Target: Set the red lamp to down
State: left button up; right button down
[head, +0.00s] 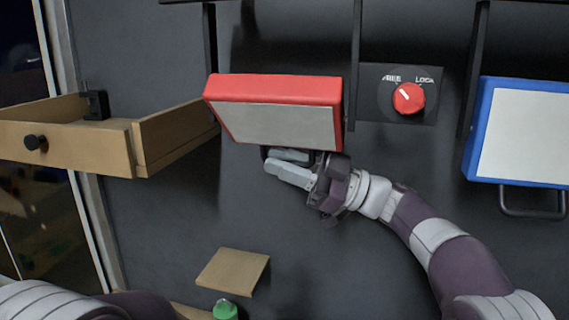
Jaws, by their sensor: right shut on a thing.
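The red lamp (275,122), a red-framed box with a grey panel, is mounted on the dark wall in the middle of the head view. Its top side shows, and its panel is tilted downward. My right gripper (289,165) is just under the lamp's lower edge, with its fingers pointing left. It is shut on the red lamp's handle, which is mostly hidden by the fingers. My left gripper is not in view; only part of my left arm shows at the bottom left.
A blue-framed lamp (523,132) with a handle (533,213) below it is on the right. A red knob (408,98) sits on a plate between the lamps. An open wooden drawer (65,148) juts out at left. A small wooden shelf (233,270) and a green-topped object (225,310) are below.

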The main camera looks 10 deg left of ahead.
dwell(0.3)
jog(key=c, duration=1.2)
grip_release()
jog(key=shift+a, duration=0.15)
jog(key=shift+o, duration=0.2)
jog(key=b+v, duration=0.5)
jog(key=v, duration=0.7)
jog(key=shift+d, duration=0.3)
jog(key=shift+w+f, duration=0.15)
